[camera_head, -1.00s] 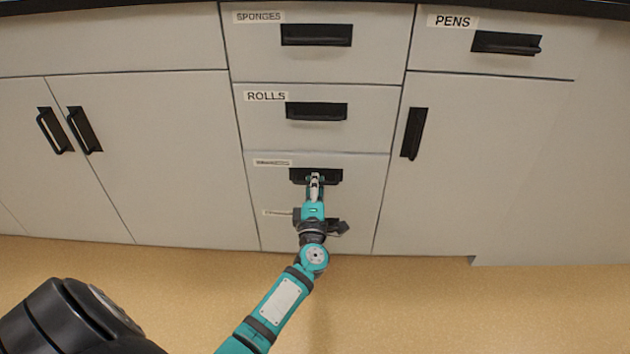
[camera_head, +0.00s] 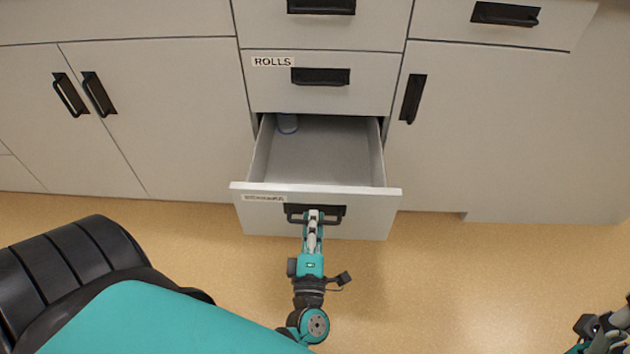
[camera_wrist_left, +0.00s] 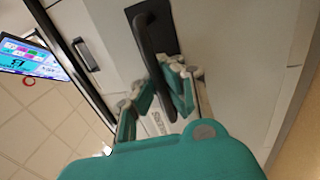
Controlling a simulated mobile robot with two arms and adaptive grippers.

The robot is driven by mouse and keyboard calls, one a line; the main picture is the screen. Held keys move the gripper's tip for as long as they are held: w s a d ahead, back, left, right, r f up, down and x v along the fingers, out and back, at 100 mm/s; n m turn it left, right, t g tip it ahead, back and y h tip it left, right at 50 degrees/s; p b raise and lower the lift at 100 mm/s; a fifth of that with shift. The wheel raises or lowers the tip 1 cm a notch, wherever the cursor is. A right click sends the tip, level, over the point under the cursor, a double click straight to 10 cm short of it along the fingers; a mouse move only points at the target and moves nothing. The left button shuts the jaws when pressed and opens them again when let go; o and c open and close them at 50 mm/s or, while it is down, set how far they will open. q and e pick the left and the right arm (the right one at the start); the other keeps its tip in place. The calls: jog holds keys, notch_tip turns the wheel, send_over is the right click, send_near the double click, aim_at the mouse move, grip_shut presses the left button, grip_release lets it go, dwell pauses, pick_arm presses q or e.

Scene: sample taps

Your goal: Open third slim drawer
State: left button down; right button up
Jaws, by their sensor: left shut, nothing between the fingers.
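The third slim drawer (camera_head: 318,162), below the one labelled ROLLS, stands pulled well out from the cabinet. In the left wrist view, the fingers (camera_wrist_left: 160,95) overlap the bar's lower end. My right gripper (camera_head: 605,330) shows partly at the lower right corner, away from the drawer.
The ROLLS drawer (camera_head: 360,88), the drawer above it (camera_head: 330,30) and the right drawer (camera_head: 550,30) are closed. Cabinet doors on the left (camera_head: 150,120) and right (camera_head: 480,140) are closed. The tan floor (camera_head: 440,290) before the cabinets is clear.

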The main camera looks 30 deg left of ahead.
pick_arm(q)
jog(key=r+v, duration=0.1)
jog(key=v, duration=0.7)
jog(key=shift+r+p, duration=0.25)
jog(key=shift+p, duration=0.2)
jog(key=c, duration=2.1)
grip_release()
jog(key=shift+s+d, duration=0.1)
jog(key=o, duration=0.7)
jog(key=v, duration=0.7)
jog(key=shift+s+d, duration=0.2)
